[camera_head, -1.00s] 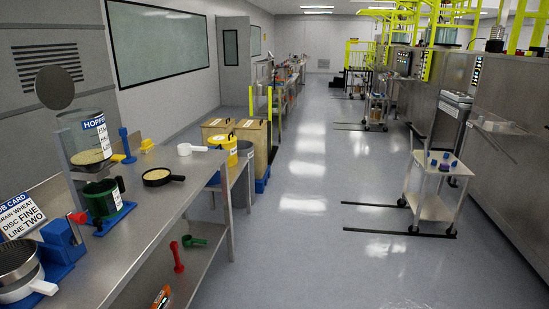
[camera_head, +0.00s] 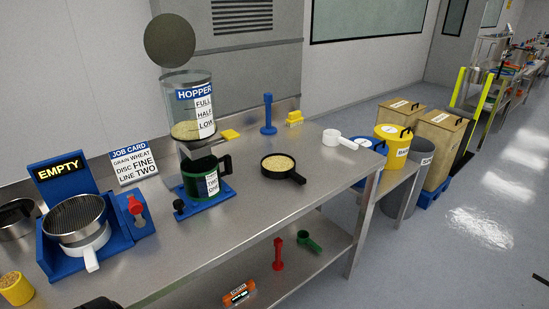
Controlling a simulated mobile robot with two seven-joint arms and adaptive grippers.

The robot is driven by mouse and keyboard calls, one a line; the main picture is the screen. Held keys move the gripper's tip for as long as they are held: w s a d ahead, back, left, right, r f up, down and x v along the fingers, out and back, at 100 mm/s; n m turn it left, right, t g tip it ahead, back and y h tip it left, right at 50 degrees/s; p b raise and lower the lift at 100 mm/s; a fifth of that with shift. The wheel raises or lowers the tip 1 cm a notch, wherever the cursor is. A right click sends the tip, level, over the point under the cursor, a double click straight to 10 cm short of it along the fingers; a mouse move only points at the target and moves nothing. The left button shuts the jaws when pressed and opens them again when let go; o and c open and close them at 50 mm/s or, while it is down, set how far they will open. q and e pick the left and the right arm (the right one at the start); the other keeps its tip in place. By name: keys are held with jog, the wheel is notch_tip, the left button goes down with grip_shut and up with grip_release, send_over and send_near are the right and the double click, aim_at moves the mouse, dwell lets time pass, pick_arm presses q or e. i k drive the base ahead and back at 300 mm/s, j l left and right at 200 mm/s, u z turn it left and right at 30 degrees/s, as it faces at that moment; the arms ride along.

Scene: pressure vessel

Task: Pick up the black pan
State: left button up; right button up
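The black pan (camera_head: 297,178) sits flat on the steel bench, right of the hopper, with pale tan grain-like contents. Neither of my grippers can be made out in the head view. A dark shape (camera_head: 98,303) is cut off at the bottom edge, and I cannot tell what it is.
Left of the pan is a green mug (camera_head: 200,179) on a blue base under the hopper (camera_head: 188,105). A white scoop (camera_head: 339,138) lies to the right. The steel bench (camera_head: 235,232) is clear in front of the pan. Bins stand past its right end.

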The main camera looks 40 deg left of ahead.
aim_at(273, 166)
jog(key=i+l+u, duration=0.15)
jog(key=i+u, duration=0.2)
jog(key=u, duration=0.15)
jog(key=i+l+u, duration=0.25)
jog(key=u, duration=0.25)
jog(key=i+l+u, duration=0.45)
jog(key=l+u, duration=0.5)
jog(key=i+j, duration=0.05)
jog(key=j, duration=0.05)
